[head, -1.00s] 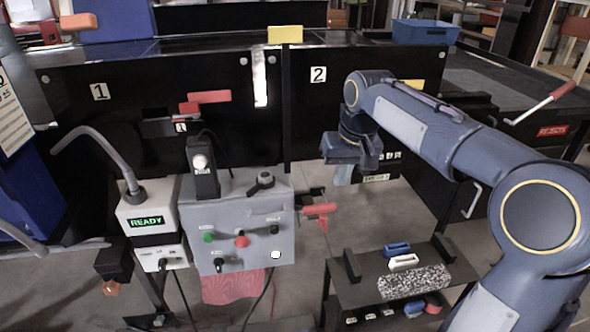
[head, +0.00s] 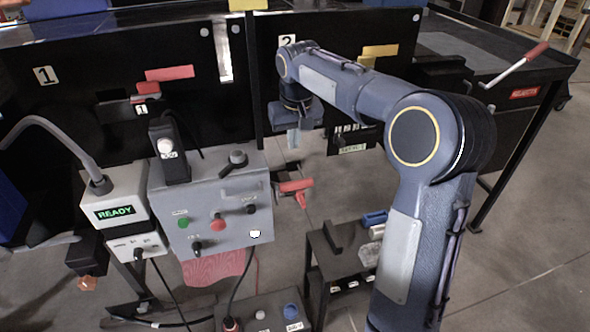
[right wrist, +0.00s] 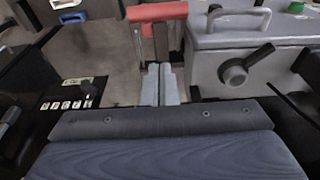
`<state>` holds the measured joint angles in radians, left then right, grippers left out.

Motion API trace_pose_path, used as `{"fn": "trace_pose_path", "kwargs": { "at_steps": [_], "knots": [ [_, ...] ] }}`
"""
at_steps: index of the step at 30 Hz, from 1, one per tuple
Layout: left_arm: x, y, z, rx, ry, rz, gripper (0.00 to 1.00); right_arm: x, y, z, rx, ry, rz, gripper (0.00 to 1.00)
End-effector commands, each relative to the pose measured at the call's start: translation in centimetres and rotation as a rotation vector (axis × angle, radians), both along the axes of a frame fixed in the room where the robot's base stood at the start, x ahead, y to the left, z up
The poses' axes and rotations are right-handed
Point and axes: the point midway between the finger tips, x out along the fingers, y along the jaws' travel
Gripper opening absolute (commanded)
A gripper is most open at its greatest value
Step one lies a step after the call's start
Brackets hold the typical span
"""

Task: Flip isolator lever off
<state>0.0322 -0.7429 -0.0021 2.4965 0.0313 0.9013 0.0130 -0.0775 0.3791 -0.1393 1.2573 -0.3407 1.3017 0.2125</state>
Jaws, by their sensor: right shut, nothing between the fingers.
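A grey control box (head: 210,205) carries a red lever (head: 296,186) on its right side; I take this as the isolator lever, though no label on it is readable. A black rotary handle (head: 234,160) sits on top of the box. My right gripper (head: 293,140) is shut and empty, behind and above the red lever in the head view. In the right wrist view its fingers (right wrist: 160,85) are together, pointing toward the red lever (right wrist: 157,12), with no contact visible. The black handle (right wrist: 245,68) lies to their right. My left gripper is not in view.
A black panel (head: 110,110) with another red handle (head: 168,73) stands behind the box. A READY display unit (head: 116,212) stands left of it. A low dark stand (head: 330,262) with blocks is at the right, partly hidden by my arm. A second small box (head: 265,312) is at the bottom.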

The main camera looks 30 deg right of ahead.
Motion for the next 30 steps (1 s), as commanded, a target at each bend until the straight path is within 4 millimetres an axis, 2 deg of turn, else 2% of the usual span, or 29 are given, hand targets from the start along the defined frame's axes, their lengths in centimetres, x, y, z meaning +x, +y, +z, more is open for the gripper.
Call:
{"fn": "trace_pose_path", "kwargs": {
  "at_steps": [3,8,12,18,30],
  "knots": [
    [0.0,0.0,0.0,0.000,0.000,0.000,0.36,0.4,-0.2,-2.7,0.001,0.006,-0.001,0.00],
    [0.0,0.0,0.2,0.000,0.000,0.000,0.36,1.0,-0.3,-5.9,0.000,0.005,-0.001,0.00],
    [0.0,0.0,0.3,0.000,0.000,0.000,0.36,-0.4,0.0,-7.5,0.001,0.003,0.000,0.00],
    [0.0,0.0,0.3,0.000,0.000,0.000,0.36,-1.1,0.2,-8.7,0.001,0.001,-0.001,0.00],
    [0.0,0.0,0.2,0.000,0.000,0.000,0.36,-1.1,0.2,-8.8,0.001,-0.002,-0.001,0.00]
  ]
}}
